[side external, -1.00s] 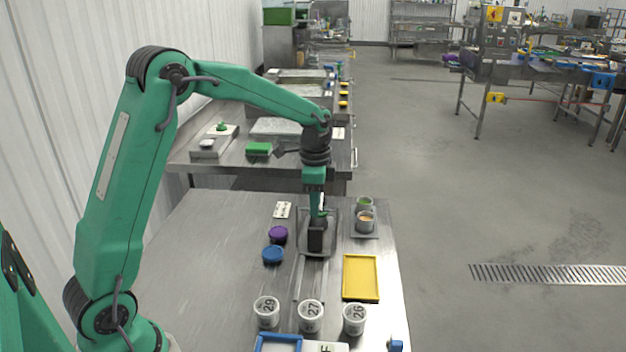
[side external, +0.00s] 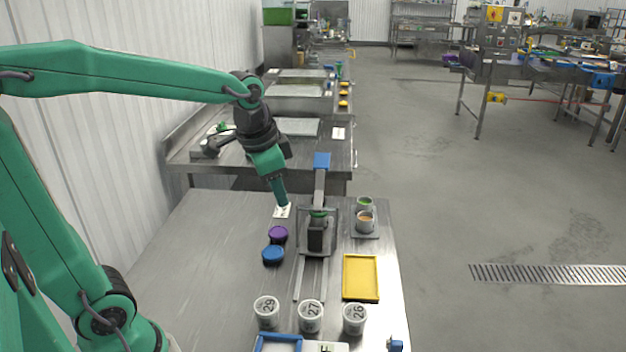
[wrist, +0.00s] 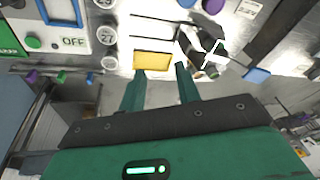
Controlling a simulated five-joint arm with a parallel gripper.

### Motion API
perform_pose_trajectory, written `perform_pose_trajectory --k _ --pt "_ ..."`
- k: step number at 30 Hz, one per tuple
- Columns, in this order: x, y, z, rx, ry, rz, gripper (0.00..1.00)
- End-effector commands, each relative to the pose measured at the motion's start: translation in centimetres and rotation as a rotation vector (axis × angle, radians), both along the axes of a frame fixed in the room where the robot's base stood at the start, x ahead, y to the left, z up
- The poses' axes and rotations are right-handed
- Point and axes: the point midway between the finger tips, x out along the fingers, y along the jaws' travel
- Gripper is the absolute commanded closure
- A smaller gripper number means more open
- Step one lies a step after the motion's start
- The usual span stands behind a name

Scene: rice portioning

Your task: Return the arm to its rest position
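My gripper (side external: 281,200) hangs at the end of my arm, left of a grey stand with a dark block (side external: 315,236). It points down and a little to the right, above the far part of the steel table. In the wrist view my gripper (wrist: 161,68) shows two green fingers apart, with nothing held between them. A grey upright handle with a blue end (side external: 321,161) rises from the stand, clear of my gripper. Whether my fingertips are close to the small white card (side external: 282,212) behind them is hard to tell.
Cups marked 29 (side external: 266,311), 27 (side external: 311,315) and 26 (side external: 354,318) stand near the front. A yellow tray (side external: 361,277), purple lid (side external: 278,234), blue lid (side external: 273,254) and filled cup (side external: 365,222) surround the stand. The table's left part (side external: 205,275) is clear.

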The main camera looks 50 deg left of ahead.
Motion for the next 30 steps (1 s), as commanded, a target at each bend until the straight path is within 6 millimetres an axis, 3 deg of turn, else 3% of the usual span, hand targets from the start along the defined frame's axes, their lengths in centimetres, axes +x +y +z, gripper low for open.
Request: perform_pose_trajectory --k 8,18,30 --pt "-5.0 -1.2 1.0 -0.047 -0.092 0.127 0.67" --pt "-10.0 -2.1 0.4 -0.119 -0.188 0.269 0.67" --pt "-11.6 -2.4 -0.2 -0.149 -0.218 0.319 0.67"
